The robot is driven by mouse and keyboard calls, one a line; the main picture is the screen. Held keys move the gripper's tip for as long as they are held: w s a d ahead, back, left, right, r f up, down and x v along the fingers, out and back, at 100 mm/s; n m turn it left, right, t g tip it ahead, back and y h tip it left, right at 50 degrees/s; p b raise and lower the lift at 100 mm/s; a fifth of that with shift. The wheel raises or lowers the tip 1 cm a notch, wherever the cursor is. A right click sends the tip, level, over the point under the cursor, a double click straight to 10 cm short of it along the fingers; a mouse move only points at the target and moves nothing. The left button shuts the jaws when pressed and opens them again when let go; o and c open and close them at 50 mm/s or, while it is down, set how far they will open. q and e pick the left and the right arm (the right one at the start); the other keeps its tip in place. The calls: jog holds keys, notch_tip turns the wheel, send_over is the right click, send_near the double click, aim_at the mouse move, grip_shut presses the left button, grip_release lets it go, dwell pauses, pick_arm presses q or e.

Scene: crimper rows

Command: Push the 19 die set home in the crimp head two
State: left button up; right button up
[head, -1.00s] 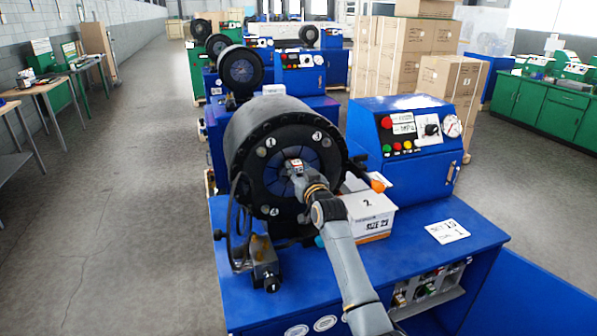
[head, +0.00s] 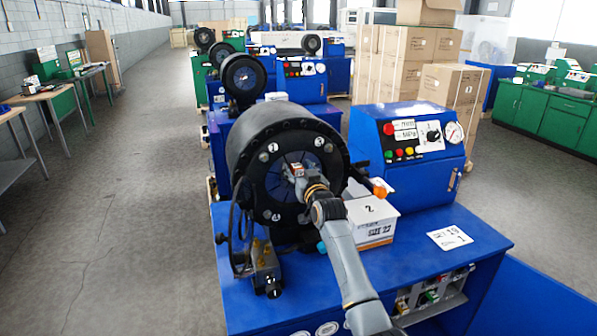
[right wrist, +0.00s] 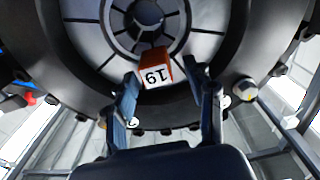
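The 19 die set (right wrist: 155,75) is a small block with red sides and a white face marked 19. It is in front of the nearest crimp head's face, just below the central opening in the right wrist view. In the head view the die set (head: 297,169) shows small at the gripper's tip, near the middle of the crimp head (head: 268,192). The depth of contact with the head is hidden. My left gripper is not in view.
A white carton marked 2 (head: 371,230) stands right of the head, and a card reading 19 (head: 454,238) lies on the blue bench (head: 420,262). A control box (head: 408,150) stands behind. More crimpers stand behind.

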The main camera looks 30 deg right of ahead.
jog(key=shift+f, duration=0.75)
jog(key=r+v, duration=0.1)
jog(key=v, duration=1.1)
jog(key=shift+r, duration=0.2)
jog(key=shift+f, duration=0.1)
